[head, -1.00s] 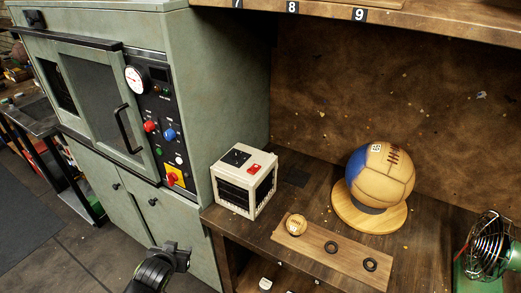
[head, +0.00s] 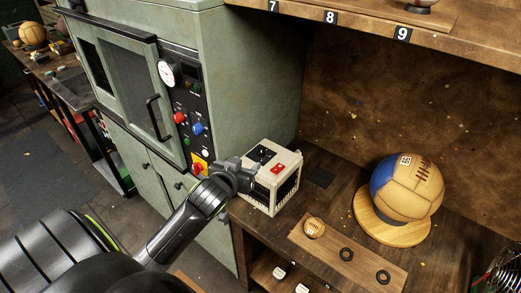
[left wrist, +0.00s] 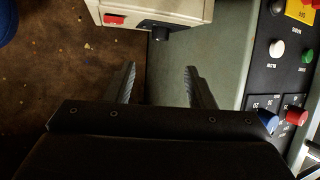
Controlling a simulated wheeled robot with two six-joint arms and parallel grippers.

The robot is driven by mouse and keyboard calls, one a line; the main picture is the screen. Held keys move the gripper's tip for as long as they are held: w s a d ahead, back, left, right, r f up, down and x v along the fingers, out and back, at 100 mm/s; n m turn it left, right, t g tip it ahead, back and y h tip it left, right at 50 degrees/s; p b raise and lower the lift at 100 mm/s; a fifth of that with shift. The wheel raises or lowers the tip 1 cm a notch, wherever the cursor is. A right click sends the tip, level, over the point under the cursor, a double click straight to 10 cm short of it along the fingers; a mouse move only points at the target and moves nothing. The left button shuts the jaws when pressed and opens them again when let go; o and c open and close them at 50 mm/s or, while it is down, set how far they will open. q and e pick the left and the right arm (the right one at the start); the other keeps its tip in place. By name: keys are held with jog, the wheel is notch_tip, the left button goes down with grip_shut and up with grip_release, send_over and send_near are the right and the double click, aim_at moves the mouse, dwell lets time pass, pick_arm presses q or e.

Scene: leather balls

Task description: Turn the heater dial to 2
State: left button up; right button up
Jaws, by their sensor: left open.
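The heater (head: 284,158) is a small cream box with dark grilles, a black top panel and a red switch (head: 278,169). It stands on the wooden bench beside the green cabinet. In the left wrist view the heater (left wrist: 180,10) is at the top, with the red switch (left wrist: 115,19) and a black dial (left wrist: 160,34) on it. The dial's number is not readable. My left gripper (head: 240,172) is at the heater's left side and covers part of it in the head view. In the left wrist view its fingers (left wrist: 160,75) are apart and empty, with the dial beyond the gap.
The green cabinet (head: 245,70) stands close on the left, its panel (head: 190,105) carrying a gauge, knobs and buttons. A leather ball (head: 415,185) on a round wooden stand (head: 385,231) and a board (head: 345,262) with small round pieces lie to the right.

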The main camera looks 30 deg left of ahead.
aim_at(260, 151)
pick_arm(q)
jog(key=p+x, duration=0.2)
jog(key=x, duration=0.8)
jog(key=shift+w, duration=0.4)
jog(key=shift+x, duration=0.95)
jog(key=shift+s+f, duration=0.1)
jog(key=c, duration=1)
jog(key=shift+o, duration=0.2)
